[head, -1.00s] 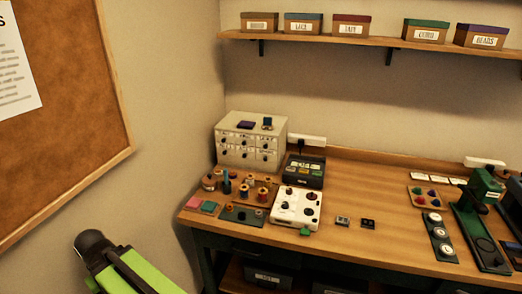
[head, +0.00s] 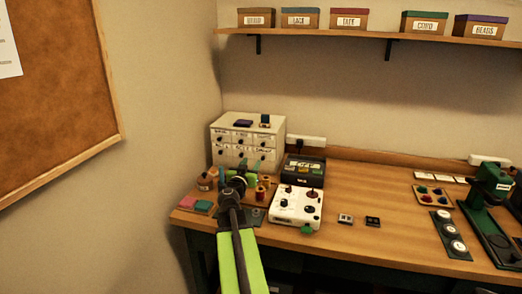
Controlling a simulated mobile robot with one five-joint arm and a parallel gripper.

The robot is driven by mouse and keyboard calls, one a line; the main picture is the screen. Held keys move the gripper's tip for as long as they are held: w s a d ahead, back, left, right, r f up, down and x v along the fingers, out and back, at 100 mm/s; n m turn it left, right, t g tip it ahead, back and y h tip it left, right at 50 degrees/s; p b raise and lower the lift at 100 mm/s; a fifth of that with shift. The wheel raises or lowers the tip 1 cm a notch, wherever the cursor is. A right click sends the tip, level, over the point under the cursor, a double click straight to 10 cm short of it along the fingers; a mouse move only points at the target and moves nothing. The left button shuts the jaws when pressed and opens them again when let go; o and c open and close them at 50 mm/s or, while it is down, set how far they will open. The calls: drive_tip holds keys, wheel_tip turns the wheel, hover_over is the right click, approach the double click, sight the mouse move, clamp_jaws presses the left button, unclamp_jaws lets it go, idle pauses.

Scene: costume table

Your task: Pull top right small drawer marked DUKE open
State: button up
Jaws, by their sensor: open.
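The small white drawer cabinet (head: 282,140) stands at the back left of the table. Its front has rows of small labelled drawers with dark knobs. The top right drawer (head: 267,141) looks shut; its label is too small to read. My gripper (head: 239,177) is in front of the cabinet's lower part, over the clutter on the table. My gripper and arm hide part of the lower drawers and some spools.
A white device with knobs (head: 296,207) and a dark box (head: 304,170) stand right of my gripper. Spools (head: 263,185) and pink and green pads (head: 197,206) lie around it. A purple item (head: 243,123) sits on the cabinet. The table's middle is mostly clear.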

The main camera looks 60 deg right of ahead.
sight(263, 145)
drive_tip(key=x, duration=1.6)
drive_tip(key=shift+w+d, duration=0.2)
clamp_jaws()
drive_tip(key=shift+a, duration=0.15)
idle(0.4)
